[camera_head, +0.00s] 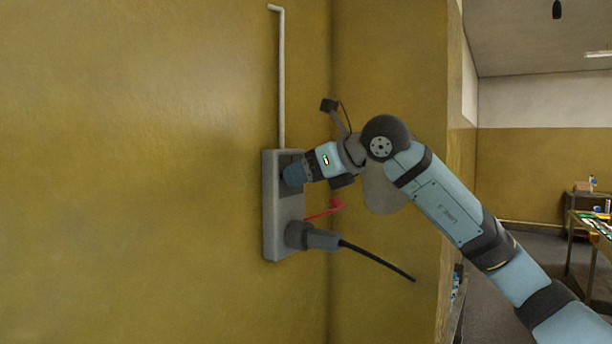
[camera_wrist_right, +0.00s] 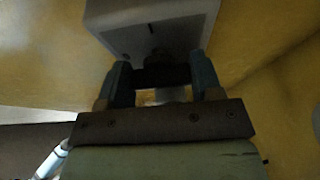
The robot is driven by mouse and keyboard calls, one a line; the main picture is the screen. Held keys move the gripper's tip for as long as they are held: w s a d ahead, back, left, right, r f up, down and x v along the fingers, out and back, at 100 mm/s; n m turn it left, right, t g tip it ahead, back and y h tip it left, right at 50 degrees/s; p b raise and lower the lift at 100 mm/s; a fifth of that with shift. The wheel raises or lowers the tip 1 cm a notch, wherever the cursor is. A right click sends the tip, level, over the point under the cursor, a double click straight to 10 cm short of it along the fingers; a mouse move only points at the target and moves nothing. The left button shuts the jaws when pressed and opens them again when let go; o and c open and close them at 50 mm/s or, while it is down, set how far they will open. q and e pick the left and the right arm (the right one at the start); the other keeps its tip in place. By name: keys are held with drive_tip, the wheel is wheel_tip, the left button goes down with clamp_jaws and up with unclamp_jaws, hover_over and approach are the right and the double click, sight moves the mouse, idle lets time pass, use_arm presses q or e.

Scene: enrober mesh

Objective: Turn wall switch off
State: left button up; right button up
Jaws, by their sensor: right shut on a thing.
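The wall switch is a grey box (camera_head: 269,215) on the yellow wall, left of the corner in the head view. My right gripper (camera_head: 292,174) is at the upper part of its front. In the right wrist view, the box (camera_wrist_right: 180,18) is at the top, and the two blue fingers stand on either side of a dark switch knob (camera_wrist_right: 160,74). The gripper is shut on this knob. The knob's exact position is hard to read, as the fingers cover it in the head view and the wrist view is dark. My left gripper is not in view.
A grey plug (camera_head: 312,237) with a black cable (camera_head: 378,260) sits in the lower front of the box, just below my gripper. A small red part (camera_head: 326,211) shows between them. A thin conduit (camera_head: 281,80) runs up from the box. A table stands far right.

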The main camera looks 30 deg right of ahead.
drive_tip(key=o, duration=0.9)
drive_tip(key=b+v, duration=0.3)
drive_tip(key=v, duration=1.1)
drive_tip(key=shift+b, duration=0.3)
drive_tip(key=shift+f, duration=0.1)
